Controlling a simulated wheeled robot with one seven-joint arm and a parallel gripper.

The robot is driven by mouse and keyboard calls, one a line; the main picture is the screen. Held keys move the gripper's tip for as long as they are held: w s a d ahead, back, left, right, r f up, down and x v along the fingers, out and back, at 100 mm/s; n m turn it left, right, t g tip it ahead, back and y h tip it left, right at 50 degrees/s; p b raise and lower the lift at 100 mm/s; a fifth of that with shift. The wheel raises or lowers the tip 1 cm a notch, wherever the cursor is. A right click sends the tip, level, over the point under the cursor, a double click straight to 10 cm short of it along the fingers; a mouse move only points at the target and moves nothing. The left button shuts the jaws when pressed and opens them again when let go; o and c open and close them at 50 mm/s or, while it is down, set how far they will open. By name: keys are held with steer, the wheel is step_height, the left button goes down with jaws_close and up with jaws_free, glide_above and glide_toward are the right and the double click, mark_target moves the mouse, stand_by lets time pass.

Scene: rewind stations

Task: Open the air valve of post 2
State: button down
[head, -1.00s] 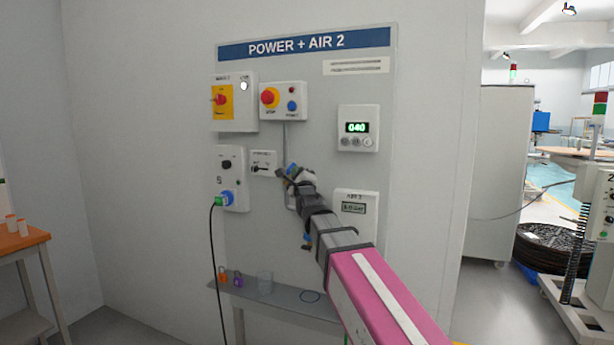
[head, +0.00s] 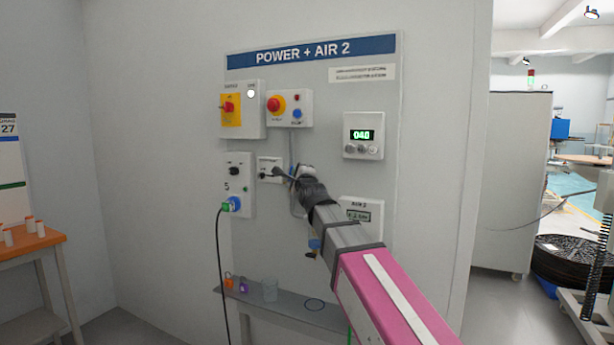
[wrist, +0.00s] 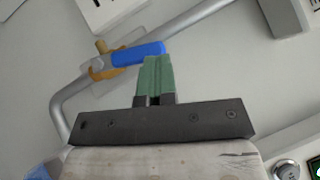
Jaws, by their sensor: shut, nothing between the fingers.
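The air valve shows in the wrist view as a blue lever handle (wrist: 138,53) on a brass body (wrist: 101,66), fitted to a grey pipe (wrist: 72,95). The handle lies roughly along the pipe in the picture, slightly tilted. My gripper (wrist: 156,60) has its green fingers shut and empty, with the tips at the handle's right part and overlapping its lower edge. I cannot tell whether they touch it. In the head view, my arm's dark end hides the valve and most of the gripper in front of the POWER + AIR 2 panel (head: 412,110).
A red-and-yellow rotary switch (head: 230,107), a red stop button box (head: 289,108) and a display box reading 040 (head: 362,135) surround the arm. A plugged socket box (head: 237,172) is at left. A shelf (head: 258,298) with small items is below; an orange table (head: 32,243) stands left.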

steer(key=n, duration=0.1)
steer(key=a+n+g, duration=0.1)
steer(key=g, duration=0.1)
steer(key=shift+w+a+r+n, duration=0.15)
steer(key=shift+w+r+n, duration=0.1)
steer(key=shift+r+n, duration=0.15)
steer(key=shift+a+r, duration=0.1)
steer(key=shift+a, duration=0.05)
stand_by(0.4)
